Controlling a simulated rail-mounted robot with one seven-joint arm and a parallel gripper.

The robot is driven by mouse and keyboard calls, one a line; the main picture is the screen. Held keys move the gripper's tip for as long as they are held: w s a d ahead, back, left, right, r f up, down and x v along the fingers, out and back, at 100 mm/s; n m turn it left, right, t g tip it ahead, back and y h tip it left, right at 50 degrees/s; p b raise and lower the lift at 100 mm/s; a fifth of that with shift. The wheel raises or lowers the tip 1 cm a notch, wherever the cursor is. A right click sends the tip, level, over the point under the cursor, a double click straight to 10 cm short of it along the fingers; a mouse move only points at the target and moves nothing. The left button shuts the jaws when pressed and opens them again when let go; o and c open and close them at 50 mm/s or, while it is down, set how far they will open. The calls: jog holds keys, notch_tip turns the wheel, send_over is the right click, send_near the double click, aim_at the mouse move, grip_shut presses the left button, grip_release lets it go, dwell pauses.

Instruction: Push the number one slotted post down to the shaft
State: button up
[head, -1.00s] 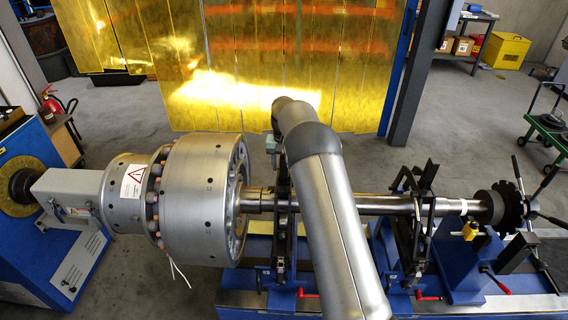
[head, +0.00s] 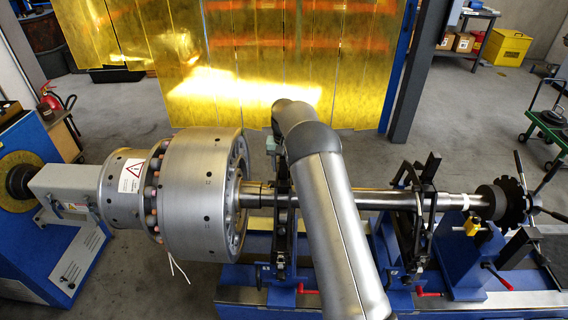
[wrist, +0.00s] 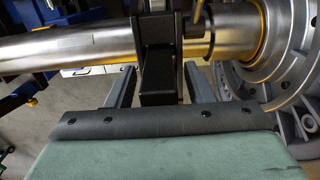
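The steel shaft (head: 375,201) runs level from the large rotor drum (head: 196,190) to the right end. A black post (head: 281,190) stands at the shaft near the drum, partly behind my arm; another (head: 428,190) stands farther right. I cannot read which is number one. In the wrist view a black post (wrist: 158,62) crosses the shaft (wrist: 70,48), close to the drum's flange (wrist: 272,50). My gripper (wrist: 160,76) is open, its two grey fingers either side of that post with gaps visible. In the head view the fingers are hidden by my arm.
A blue machine bed (head: 470,297) with red crank handles (head: 428,294) lies below the shaft. A dark disc with spokes (head: 505,197) is at the right end. A grey drive housing (head: 80,190) is at the left. Yellow curtains (head: 230,60) hang behind.

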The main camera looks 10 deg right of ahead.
jog(key=shift+r, duration=0.2)
notch_tip(320, 180, up, 17)
jog(key=shift+r+b, duration=0.2)
jog(key=shift+b, duration=0.25)
